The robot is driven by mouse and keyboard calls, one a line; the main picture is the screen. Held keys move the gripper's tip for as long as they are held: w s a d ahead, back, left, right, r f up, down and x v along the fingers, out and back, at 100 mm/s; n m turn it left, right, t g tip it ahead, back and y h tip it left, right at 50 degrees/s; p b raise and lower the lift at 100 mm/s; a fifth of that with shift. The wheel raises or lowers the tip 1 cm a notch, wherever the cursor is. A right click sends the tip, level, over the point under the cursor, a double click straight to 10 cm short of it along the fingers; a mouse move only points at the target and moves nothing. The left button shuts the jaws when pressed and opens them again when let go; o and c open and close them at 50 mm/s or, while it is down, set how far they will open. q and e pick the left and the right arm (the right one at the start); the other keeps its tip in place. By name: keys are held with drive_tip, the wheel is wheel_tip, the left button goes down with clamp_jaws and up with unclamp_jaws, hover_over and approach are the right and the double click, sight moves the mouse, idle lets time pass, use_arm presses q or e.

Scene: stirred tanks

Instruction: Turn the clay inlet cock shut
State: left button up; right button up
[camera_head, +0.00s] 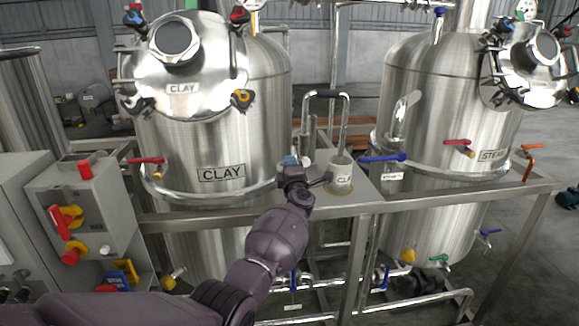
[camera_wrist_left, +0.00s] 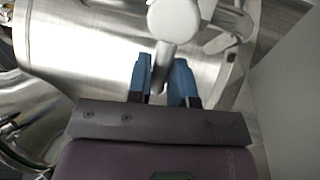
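The clay tank (camera_head: 260,130) is a steel vessel with a "CLAY" plate (camera_head: 221,173) on its front. My left gripper (camera_head: 292,163) is at the tank's right side, by the upper edge of the steel frame. In the left wrist view its two blue fingers (camera_wrist_left: 161,66) are apart, with a gap between them. A grey stem (camera_wrist_left: 162,80) with a pale round end (camera_wrist_left: 174,18) shows in line with that gap; I cannot tell whether the fingers touch it. I cannot make out the clay inlet cock with certainty; the gripper may hide it. My right gripper is not in view.
A labelled cup-shaped fitting (camera_head: 341,178) and a bent pipe (camera_head: 345,115) stand just right of my left gripper. A blue lever (camera_head: 383,158) is on the right tank (camera_head: 425,110). A red lever (camera_head: 147,161) is on the clay tank's left. A grey control box (camera_head: 95,195) stands at left.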

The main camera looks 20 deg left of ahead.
use_arm(q)
drive_tip(key=o, duration=0.3)
drive_tip(key=v, duration=1)
drive_tip(key=shift+s+d+f+p, duration=0.1)
drive_tip(key=shift+s+d+p, duration=0.15)
drive_tip(key=shift+s+p, duration=0.15)
drive_tip(key=shift+w, duration=0.1)
drive_tip(key=s+d+r+m+t+h, duration=0.2)
drive_tip(key=d+r+m+t+h, duration=0.35)
drive_tip(key=m+h, duration=0.55)
drive_tip(key=s+a+f+m+g, duration=0.2)
drive_tip(key=s+f+m+g, duration=0.1)
drive_tip(key=s+f, duration=0.7)
drive_tip(key=s+a+f+m+g, duration=0.2)
drive_tip(key=s+f+m+g, duration=0.2)
drive_tip(key=s+f, duration=0.6)
drive_tip(key=s+a+f+m+g+b, duration=0.1)
drive_tip(key=s+f+m+g, duration=0.3)
drive_tip(key=s, duration=1.4)
drive_tip(key=shift+s+a+f+m, duration=0.15)
drive_tip(key=shift+f+m, duration=0.4)
drive_tip(key=shift+f, duration=0.6)
drive_tip(key=shift+s+a+f+m, duration=0.1)
drive_tip(key=shift+a+f+m, duration=0.15)
drive_tip(key=shift+f+m, duration=0.65)
drive_tip(key=shift+s+a+f+m, duration=0.15)
drive_tip(key=shift+f+m, duration=0.1)
drive_tip(key=shift+f, duration=1.2)
